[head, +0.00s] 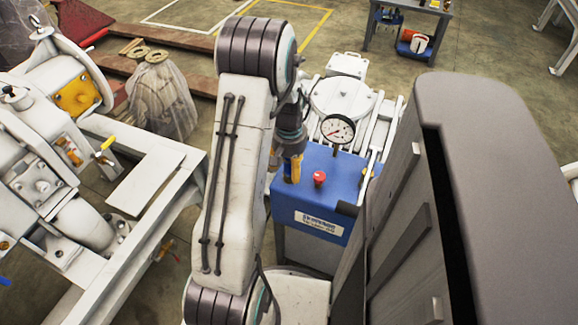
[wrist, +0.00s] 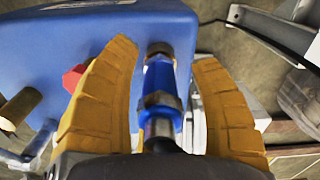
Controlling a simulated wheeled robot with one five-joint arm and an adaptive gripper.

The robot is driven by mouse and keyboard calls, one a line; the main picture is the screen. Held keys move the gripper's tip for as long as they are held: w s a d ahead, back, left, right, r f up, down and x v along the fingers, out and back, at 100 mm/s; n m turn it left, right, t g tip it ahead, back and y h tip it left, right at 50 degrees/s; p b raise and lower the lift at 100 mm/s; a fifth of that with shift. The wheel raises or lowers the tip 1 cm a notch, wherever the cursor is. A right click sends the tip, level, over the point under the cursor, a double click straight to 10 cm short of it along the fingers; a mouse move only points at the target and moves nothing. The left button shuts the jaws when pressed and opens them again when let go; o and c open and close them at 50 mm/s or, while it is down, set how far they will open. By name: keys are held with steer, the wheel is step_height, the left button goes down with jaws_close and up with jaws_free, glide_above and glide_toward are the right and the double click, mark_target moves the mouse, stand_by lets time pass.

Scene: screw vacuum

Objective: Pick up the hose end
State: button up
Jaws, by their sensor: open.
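The hose end (wrist: 161,84), a blue fitting with brownish metal rings and a silver tip, stands between the two yellow fingers of my gripper (wrist: 165,55) in the wrist view. The fingers are open, one on each side, with a gap showing on the right; contact on the left is hard to tell. The far end of the fitting meets the blue housing. In the head view my gripper (head: 293,167) points down at the blue unit (head: 312,218); I cannot make out the hose end there.
A red knob (head: 319,178) and a round pressure gauge (head: 337,128) stand close to the right of my gripper. A white machine frame (head: 150,185) is on the left. A grey cabinet-like body (head: 500,160) fills the right.

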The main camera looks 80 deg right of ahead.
steer(key=shift+f, duration=0.3)
steer(key=shift+c, duration=0.4)
jaws_close()
